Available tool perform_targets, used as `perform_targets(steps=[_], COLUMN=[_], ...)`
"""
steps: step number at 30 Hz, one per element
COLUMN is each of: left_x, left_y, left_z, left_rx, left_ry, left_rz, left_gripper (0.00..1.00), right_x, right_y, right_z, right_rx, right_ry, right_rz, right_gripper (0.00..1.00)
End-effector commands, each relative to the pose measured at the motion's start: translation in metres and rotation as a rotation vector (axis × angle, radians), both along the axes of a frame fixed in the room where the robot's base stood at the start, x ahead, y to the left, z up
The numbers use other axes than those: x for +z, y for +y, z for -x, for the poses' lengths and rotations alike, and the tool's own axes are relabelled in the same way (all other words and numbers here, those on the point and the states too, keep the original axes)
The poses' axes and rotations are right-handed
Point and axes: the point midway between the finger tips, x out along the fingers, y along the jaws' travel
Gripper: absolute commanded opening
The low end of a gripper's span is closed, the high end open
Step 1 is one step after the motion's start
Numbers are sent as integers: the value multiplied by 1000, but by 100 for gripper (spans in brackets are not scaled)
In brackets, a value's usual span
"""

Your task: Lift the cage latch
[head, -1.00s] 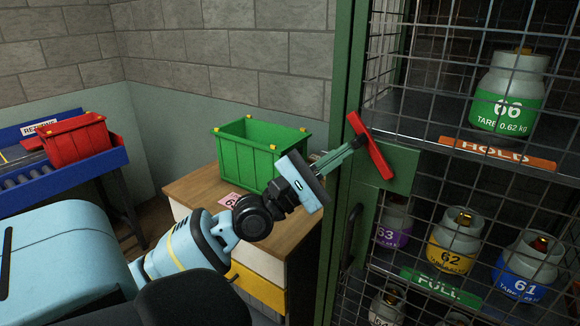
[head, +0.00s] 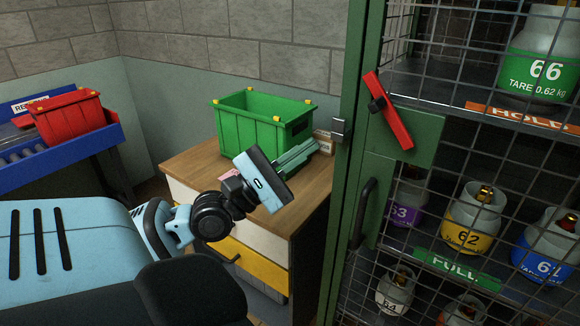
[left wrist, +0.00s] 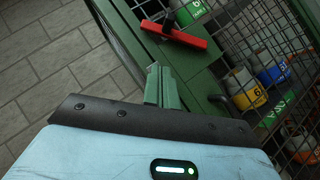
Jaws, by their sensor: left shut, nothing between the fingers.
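The red cage latch (head: 388,112) is a bar on the green plate of the cage door, tilted with its upper end to the left. A dark pivot shows near that upper end. It also shows in the left wrist view (left wrist: 175,35), beyond the fingertips. A small metal bracket (head: 339,130) sits on the green post, left of the latch and apart from it. My left gripper (head: 314,147) is shut and empty, left of the post and apart from the latch. Its closed fingers show in the left wrist view (left wrist: 154,72). My right gripper is not in view.
A green crate (head: 262,125) stands on the wooden cabinet (head: 305,200) behind my left gripper. A dark door handle (head: 361,213) is below the latch. Gas cylinders (head: 474,222) stand behind the wire mesh. A red crate (head: 70,118) is at far left.

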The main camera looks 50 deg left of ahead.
Motion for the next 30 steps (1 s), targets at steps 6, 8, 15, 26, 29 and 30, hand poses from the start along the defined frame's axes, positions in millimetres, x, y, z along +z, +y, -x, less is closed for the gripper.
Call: perform_targets(steps=[6,8,15,26,29,30], left_x=[-12,-13,-15,-14,-14,-14], left_y=[7,8,11,11,11,11], left_z=[16,19,26,27,27,27], left_rx=[0,-1,-2,-3,-3,-3], left_ry=[5,4,1,-1,-1,-1], left_rz=[-1,-1,0,-1,-1,-1], left_gripper=[0,0,0,0,0,0], right_x=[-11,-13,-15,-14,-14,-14], right_y=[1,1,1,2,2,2], right_z=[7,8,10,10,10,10], right_rx=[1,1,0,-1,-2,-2], right_ry=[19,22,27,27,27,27], right_rz=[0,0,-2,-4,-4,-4], right_gripper=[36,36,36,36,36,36])
